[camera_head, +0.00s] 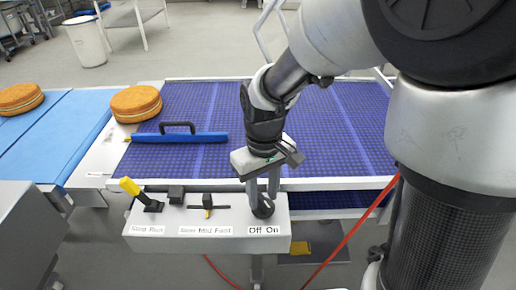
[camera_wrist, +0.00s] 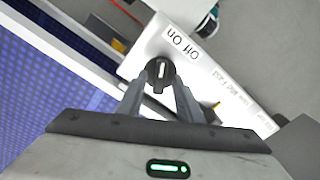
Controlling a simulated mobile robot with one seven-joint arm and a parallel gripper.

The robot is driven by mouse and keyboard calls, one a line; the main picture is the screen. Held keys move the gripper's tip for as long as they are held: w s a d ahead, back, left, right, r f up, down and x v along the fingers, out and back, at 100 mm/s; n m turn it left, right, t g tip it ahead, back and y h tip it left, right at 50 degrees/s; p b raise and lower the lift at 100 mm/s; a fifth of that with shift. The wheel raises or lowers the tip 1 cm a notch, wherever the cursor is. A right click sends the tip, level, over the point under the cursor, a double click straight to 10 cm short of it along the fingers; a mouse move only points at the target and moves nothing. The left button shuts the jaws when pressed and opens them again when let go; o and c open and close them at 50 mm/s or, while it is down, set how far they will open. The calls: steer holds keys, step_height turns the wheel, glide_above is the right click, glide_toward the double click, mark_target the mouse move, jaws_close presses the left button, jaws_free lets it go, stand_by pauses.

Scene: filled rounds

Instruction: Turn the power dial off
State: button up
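The power dial (camera_head: 263,207) is a round black knob with a pale pointer mark, on the right end of a light grey control box (camera_head: 160,228). Its label (camera_head: 264,230) reads "Off On". In the wrist view the dial (camera_wrist: 160,75) sits just ahead of my fingertips, its mark roughly upright in the picture; I cannot tell which word it points to. My gripper (camera_head: 262,194) reaches down to the dial from above, and it also shows in the wrist view (camera_wrist: 160,92). Its fingers are apart, one to each side of the dial. Whether they touch it is unclear.
A yellow-handled lever (camera_head: 130,187) and a slider (camera_head: 208,205) stand left of the dial on the same box. Behind is a blue conveyor (camera_head: 345,125) with a blue handled bar (camera_head: 180,137). Round cakes (camera_head: 136,103) lie at left. A red cable (camera_head: 345,240) hangs at right.

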steer(key=shift+f, duration=0.35)
jaws_close()
steer(key=m+p, duration=0.1)
steer(key=m, duration=0.5)
steer(key=shift+r, duration=0.1)
steer(key=m+p, duration=0.1)
steer(key=m, duration=0.4)
steer(key=shift+d+m, duration=0.1)
steer(key=shift+m, duration=0.3)
stand_by(0.4)
